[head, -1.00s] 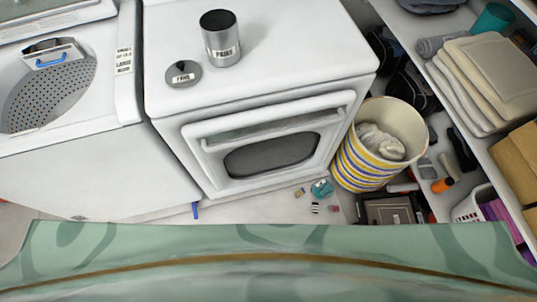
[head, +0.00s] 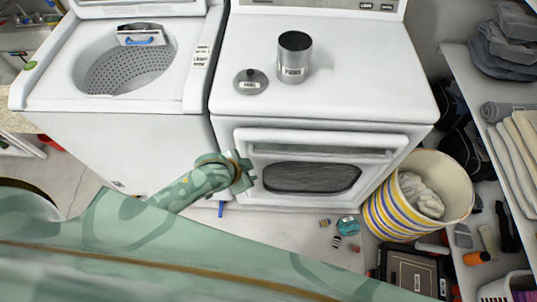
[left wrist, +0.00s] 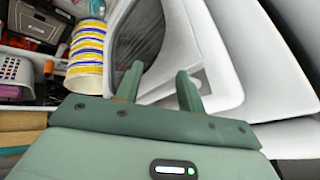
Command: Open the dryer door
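The white dryer (head: 345,80) stands in the middle of the head view. Its door (head: 262,133) is on the front, with a dark oval window (head: 312,178), and looks shut. My left gripper (head: 249,170) is at the left side of the door in the head view. In the left wrist view the gripper (left wrist: 158,78) has its two fingers apart with nothing seen between them. The door window (left wrist: 135,40) and white door frame (left wrist: 182,40) show just beyond the fingers. Contact with the door cannot be told. My right gripper is not in view.
A top-loading washer (head: 130,70) stands left of the dryer. A metal can (head: 294,60) and its lid (head: 251,82) sit on the dryer. A striped basket (head: 395,205) stands close by its right front. Small items (head: 347,226) lie on the floor before it. Shelves (head: 480,90) line the right.

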